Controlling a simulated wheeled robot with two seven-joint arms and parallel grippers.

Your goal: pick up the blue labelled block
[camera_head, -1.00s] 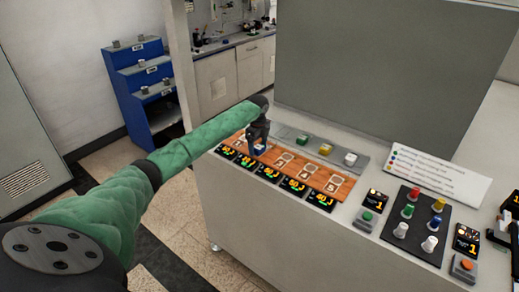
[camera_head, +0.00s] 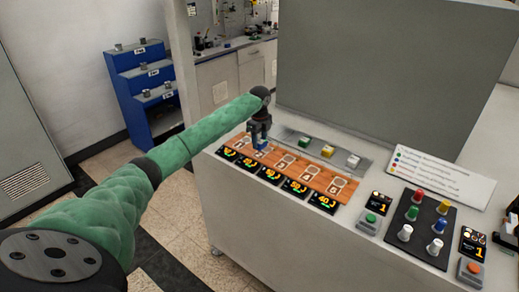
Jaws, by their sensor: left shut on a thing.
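A small blue block (camera_head: 261,145) shows between the fingertips of my left gripper (camera_head: 260,143) in the head view. The left gripper points down over the far left part of an orange-brown board (camera_head: 318,179) and is shut on the block. The fingers hide part of the block, and its label cannot be made out. I cannot tell how far the block is above the board. My right gripper is not in view.
Green (camera_head: 304,141), yellow (camera_head: 327,151) and white (camera_head: 353,160) blocks stand on a grey strip behind the board. Several lit displays line its front edge. A black panel with coloured knobs (camera_head: 425,228) is at right. A tall grey panel (camera_head: 390,75) rises behind.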

